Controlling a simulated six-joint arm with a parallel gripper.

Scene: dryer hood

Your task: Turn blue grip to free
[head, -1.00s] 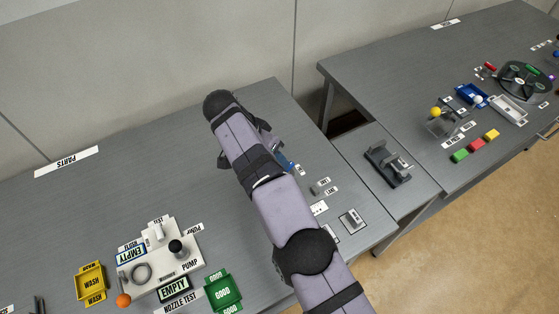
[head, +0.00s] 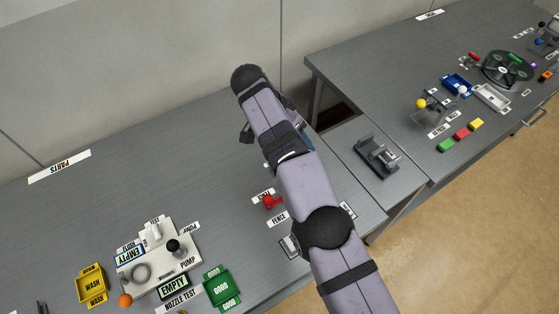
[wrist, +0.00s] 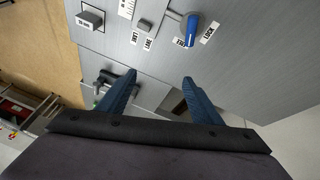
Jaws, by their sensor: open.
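The blue grip (wrist: 193,31) shows at the top of the wrist view, on the end of a pale lever. Its near end lies between a label that seems to read FREE (wrist: 180,42), partly covered, and the LOCK label (wrist: 208,32). My gripper (wrist: 159,77) is open and empty, its two blue fingers spread apart. The grip lies beyond the fingertips in the picture, nearer the right finger's side, and is not between them. In the head view my arm hides the grip and most of the fingers.
In the head view a red knob (head: 270,201) stands left of my arm. A grey clamp-like fixture (head: 378,155) stands to its right. The white pump unit (head: 158,255) and green tray (head: 220,286) are at lower left. The grey table's left-middle is clear.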

